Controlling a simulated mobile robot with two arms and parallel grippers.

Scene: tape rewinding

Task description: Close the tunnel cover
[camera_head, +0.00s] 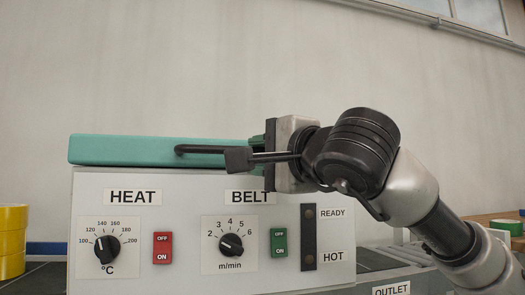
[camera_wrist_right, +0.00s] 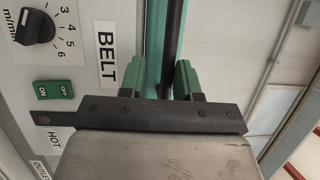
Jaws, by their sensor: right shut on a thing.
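The teal tunnel cover (camera_head: 150,150) lies almost level along the top of the white machine housing (camera_head: 180,190); I cannot tell whether a thin gap is left under it. A black bar handle (camera_head: 200,149) runs along its front. My right gripper (camera_head: 262,147) is at the right end of the cover, partly hiding it. In the right wrist view, its green fingers (camera_wrist_right: 186,78) stand on both sides of the dark handle bar (camera_wrist_right: 174,40), with the teal cover (camera_wrist_right: 153,45) just behind. My left gripper is not in view.
The front panel carries a heat dial (camera_head: 101,246), a belt dial (camera_head: 231,245), a red switch (camera_head: 162,248) and a green switch (camera_head: 279,242). Yellow tape rolls (camera_head: 12,240) stand at the left. An outlet label (camera_head: 391,289) shows at the lower right. The space above the cover is free.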

